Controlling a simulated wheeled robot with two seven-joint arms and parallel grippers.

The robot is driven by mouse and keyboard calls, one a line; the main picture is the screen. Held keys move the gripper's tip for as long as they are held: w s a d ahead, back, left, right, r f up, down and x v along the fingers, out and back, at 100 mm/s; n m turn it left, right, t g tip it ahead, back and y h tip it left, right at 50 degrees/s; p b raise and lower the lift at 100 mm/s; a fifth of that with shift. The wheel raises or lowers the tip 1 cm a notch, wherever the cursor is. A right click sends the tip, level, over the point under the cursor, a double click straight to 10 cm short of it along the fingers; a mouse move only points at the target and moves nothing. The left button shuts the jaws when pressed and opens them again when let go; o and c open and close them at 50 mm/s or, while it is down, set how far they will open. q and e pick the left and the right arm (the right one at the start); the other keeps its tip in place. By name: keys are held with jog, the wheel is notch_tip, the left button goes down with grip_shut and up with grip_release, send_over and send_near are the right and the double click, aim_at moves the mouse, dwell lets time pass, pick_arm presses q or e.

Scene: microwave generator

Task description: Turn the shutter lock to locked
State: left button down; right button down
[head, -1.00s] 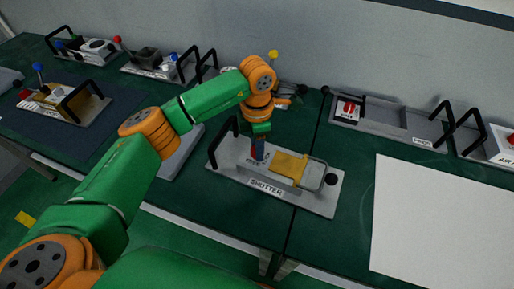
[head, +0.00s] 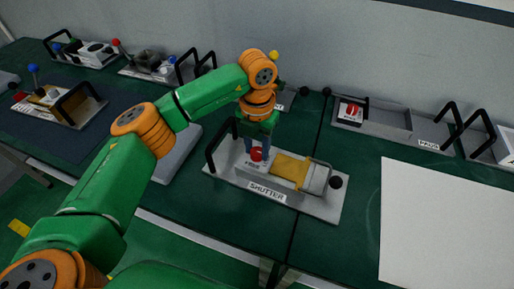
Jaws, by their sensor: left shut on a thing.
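The shutter unit (head: 325,207) is a grey plate labelled SHUTTER on the green bench. It has a raised block with a red knob (head: 257,154) at its left, which I take as the shutter lock. To the right of the knob are a yellow slide (head: 291,167) and a grey piece with a wire-like handle (head: 319,178). My left gripper (head: 257,149) points down over the knob and is shut on it, its fingers on either side. The markings beside the knob are partly hidden and too small to read. My right gripper is not in view.
A black bar handle (head: 211,150) stands at the plate's left end and a black ball (head: 335,182) at its right. A white sheet (head: 445,225) lies at the right. Other panels (head: 390,122) line the wall. The bench in front of the plate is clear.

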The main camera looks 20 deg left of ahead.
aim_at(257, 152)
pick_arm(q)
jog(key=shift+n, duration=0.5)
jog(key=shift+c, duration=2.2)
grip_release()
jog(key=shift+r+b, duration=0.35)
notch_tip(257, 152, up, 6)
jog(key=shift+r+b, duration=0.25)
jog(key=shift+b, duration=0.35)
